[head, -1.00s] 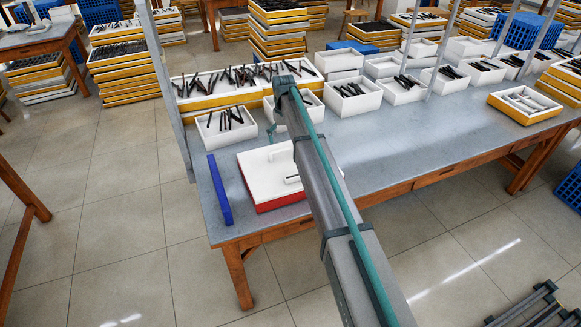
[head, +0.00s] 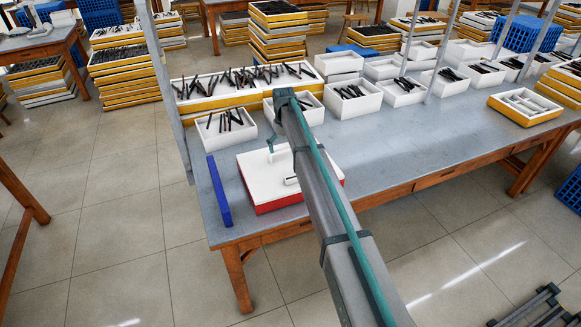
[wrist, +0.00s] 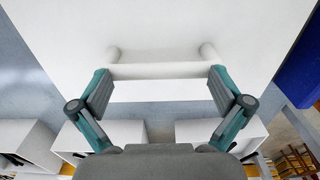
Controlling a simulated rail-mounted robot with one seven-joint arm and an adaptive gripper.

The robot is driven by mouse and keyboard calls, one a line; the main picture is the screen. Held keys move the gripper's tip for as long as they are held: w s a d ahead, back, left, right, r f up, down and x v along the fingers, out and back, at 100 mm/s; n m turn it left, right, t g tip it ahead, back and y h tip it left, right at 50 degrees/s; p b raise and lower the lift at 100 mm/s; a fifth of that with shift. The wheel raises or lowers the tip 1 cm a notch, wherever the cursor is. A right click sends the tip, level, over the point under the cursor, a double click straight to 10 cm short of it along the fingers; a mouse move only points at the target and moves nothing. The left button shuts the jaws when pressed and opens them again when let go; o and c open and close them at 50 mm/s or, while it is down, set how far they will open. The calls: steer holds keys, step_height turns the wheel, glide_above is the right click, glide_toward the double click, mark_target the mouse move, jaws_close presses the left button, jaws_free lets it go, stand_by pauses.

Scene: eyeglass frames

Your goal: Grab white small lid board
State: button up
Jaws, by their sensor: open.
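The white lid board (head: 262,172) lies flat on a red-sided box (head: 266,205) at the near left of the table. In the wrist view the white board (wrist: 60,30) fills the upper part, with a raised white bar handle (wrist: 160,71) on two posts. My gripper (wrist: 160,72) is open, its two teal and grey fingers apart near the two ends of the handle bar. I cannot tell whether they touch it. In the head view my arm hides most of the gripper; one teal finger shows just above the board's far edge.
A blue bar-shaped block (head: 219,190) stands left of the board. White boxes of dark frame parts (head: 225,133) stand close behind it. The grey table (head: 400,155) is clear to the right of my arm.

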steer(key=shift+s+f, duration=0.25)
steer(key=shift+f, duration=0.3)
steer(key=shift+c, duration=0.6)
steer(key=shift+s+d, duration=0.1)
steer(key=c, duration=0.7)
steer(key=shift+r, duration=0.2)
steer(key=shift+c, duration=0.2)
steer(key=shift+r, duration=0.15)
steer(key=shift+c, duration=1)
steer(key=shift+r+p, duration=0.4)
steer(key=shift+r, duration=0.25)
jaws_close()
steer(key=shift+w+r+p, duration=0.3)
steer(key=shift+r, duration=0.75)
